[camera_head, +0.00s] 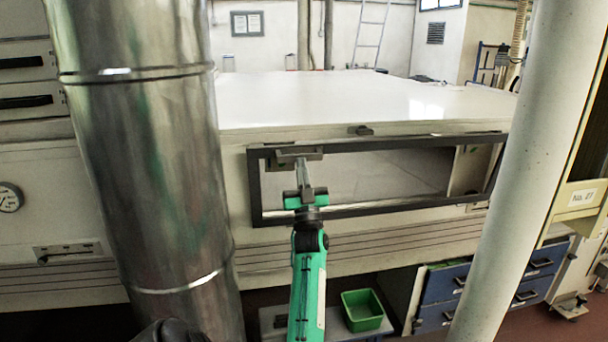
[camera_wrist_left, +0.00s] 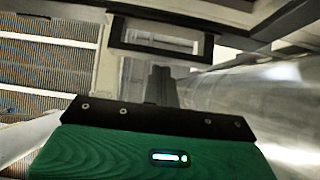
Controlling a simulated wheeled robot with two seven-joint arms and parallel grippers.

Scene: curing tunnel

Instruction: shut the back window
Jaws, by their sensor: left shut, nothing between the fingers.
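A long, dark-framed window (camera_head: 256,190) is set in the front wall of the big white-topped machine. Pale surfaces show inside its frame; I cannot tell surely whether the pane is shut. My left gripper (camera_head: 305,178) is at the upper left of the window, its fingers shut with nothing between them. In the left wrist view the shut fingers (camera_wrist_left: 161,84) point toward a dark rectangular frame (camera_wrist_left: 117,35). My right gripper is not in view.
A thick metal duct (camera_head: 150,180) stands at the left and a pale slanted pipe (camera_head: 520,160) at the right. A small dark catch (camera_head: 361,130) is above the window. Below are a green bin (camera_head: 363,310) and blue drawers (camera_head: 450,284).

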